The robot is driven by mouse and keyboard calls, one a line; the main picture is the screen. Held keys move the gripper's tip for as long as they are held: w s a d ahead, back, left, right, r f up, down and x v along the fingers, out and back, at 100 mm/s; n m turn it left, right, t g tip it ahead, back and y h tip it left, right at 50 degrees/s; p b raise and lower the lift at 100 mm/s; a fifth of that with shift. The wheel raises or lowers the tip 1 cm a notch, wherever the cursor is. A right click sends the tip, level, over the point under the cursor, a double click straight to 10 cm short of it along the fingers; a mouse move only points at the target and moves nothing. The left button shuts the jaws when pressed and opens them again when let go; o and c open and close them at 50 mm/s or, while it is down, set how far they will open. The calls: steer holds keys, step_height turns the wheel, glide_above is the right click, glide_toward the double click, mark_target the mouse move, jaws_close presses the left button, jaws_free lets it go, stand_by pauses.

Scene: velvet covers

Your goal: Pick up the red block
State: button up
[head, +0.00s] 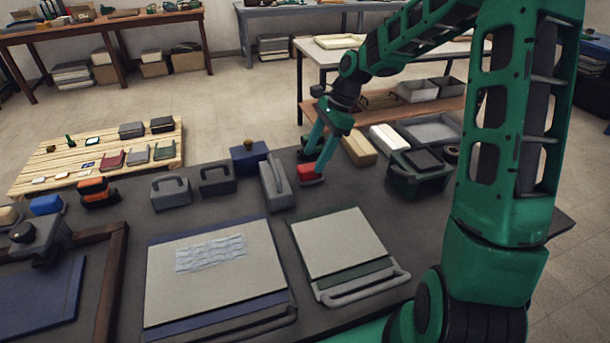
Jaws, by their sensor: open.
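The red block (309,170) lies on the dark table (220,208), toward its far edge. My gripper (318,166) is open, with its two teal fingers pointing down at the red block. The fingertips are right at the block and cover part of it. I cannot tell from this view whether they touch it or straddle it.
A grey handled case (275,182) stands close left of the block, with a blue box (249,157) behind it. A tan block (358,147) and a dark green container (419,172) stand to the right. Flat panels (340,243) lie nearer.

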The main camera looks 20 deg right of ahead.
mark_target(310, 166)
steer(key=shift+x, duration=2.65)
steer(key=c, duration=1.3)
steer(key=shift+c, duration=0.2)
